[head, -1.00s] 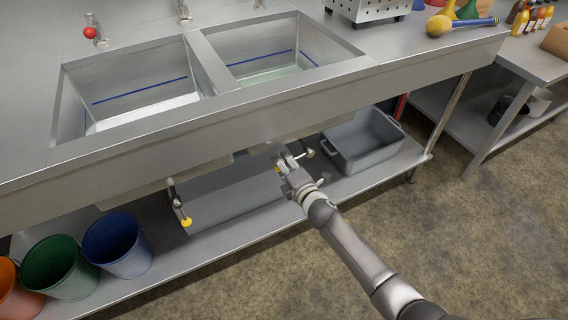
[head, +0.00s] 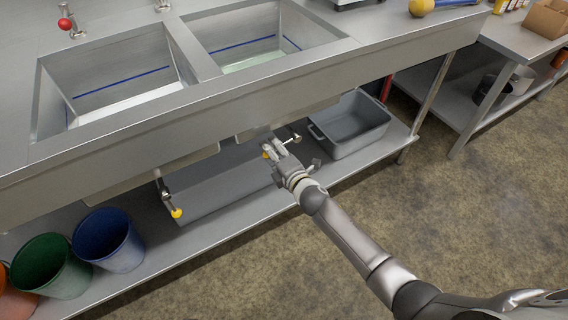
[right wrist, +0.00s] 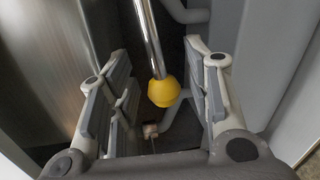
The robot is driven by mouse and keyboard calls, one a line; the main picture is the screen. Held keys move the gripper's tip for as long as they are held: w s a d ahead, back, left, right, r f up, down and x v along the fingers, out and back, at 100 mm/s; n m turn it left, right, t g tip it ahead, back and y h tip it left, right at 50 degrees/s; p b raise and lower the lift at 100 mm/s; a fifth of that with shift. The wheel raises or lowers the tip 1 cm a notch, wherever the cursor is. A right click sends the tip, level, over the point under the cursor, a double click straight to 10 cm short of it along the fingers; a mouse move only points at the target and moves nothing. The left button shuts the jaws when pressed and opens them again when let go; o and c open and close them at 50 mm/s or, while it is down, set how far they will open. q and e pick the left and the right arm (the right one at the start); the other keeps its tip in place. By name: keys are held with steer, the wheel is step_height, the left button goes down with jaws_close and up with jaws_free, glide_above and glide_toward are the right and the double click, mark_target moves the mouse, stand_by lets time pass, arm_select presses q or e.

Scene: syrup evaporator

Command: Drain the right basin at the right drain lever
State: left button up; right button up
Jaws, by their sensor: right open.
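The right basin (head: 303,32) is a steel sink with a blue line on its wall and pale liquid at the bottom. Below it, the right drain lever, a chrome rod (right wrist: 146,35) with a yellow knob (right wrist: 164,92), hangs under the counter. The knob also shows in the head view (head: 265,155), partly hidden by my right gripper (head: 275,153). In the right wrist view my right gripper (right wrist: 165,85) is open, with the knob between its fingers and gaps visible on both sides. My left gripper is not in view.
The left basin (head: 70,95) has its own lever with a yellow knob (head: 176,213). A grey tub (head: 350,140) stands on the lower shelf to the right. Green (head: 45,270) and blue (head: 108,240) buckets stand at left. The floor in front is clear.

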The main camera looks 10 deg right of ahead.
steer(key=v, duration=1.1)
steer(key=s+d+f+m+g+h, duration=0.3)
steer(key=s+d+f+m+g, duration=0.1)
steer(key=s+f+m, duration=0.6)
steer(key=s+d+f+m+g+h, duration=0.2)
steer(key=s+d+f+m+g, duration=0.35)
steer(key=f, duration=0.75)
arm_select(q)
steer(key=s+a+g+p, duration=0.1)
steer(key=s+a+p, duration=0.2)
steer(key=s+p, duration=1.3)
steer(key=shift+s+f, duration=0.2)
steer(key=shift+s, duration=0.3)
arm_select(e)
steer(key=s+d+f+m+g, duration=0.1)
steer(key=s+f+m+g, duration=0.1)
steer(key=s, duration=1.3)
steer(key=s+d+f+m+g, duration=0.1)
steer(key=s+f+m+g, duration=0.1)
steer(key=s, duration=1.4)
step_height(320, 180, down, 2)
steer(key=shift+s+d+f+m, duration=0.15)
steer(key=shift+d+m, duration=0.1)
steer(key=shift+m, duration=0.5)
